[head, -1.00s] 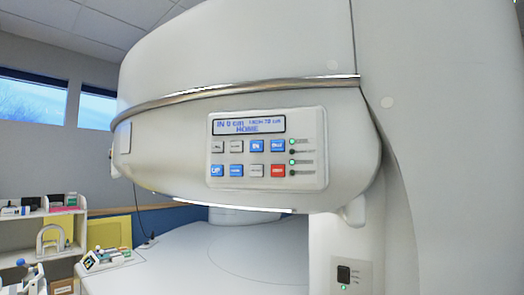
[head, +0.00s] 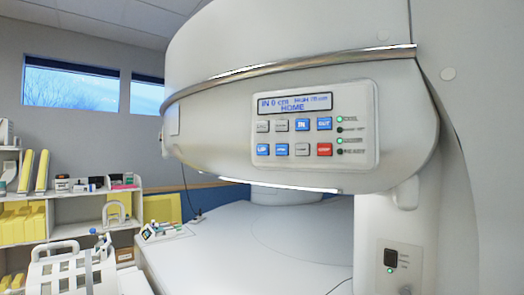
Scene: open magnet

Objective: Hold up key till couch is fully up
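The control panel (head: 318,128) is on the curved white side of the upper magnet housing. The blue UP key (head: 263,149) is at the left of its lower row, with nothing touching it. The panel display (head: 294,105) reads IN 0 cm and HOME; the small height figure is blurred. A broad white surface (head: 230,250) lies under the housing; I cannot tell whether any of it is the couch. Neither of my grippers is in view.
White shelves (head: 95,191) with yellow pads and small items stand at the left. A white slotted frame (head: 75,272) is at the lower left. A small tray of items (head: 163,231) sits on the white surface's left edge. A white pillar (head: 385,240) stands at the right.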

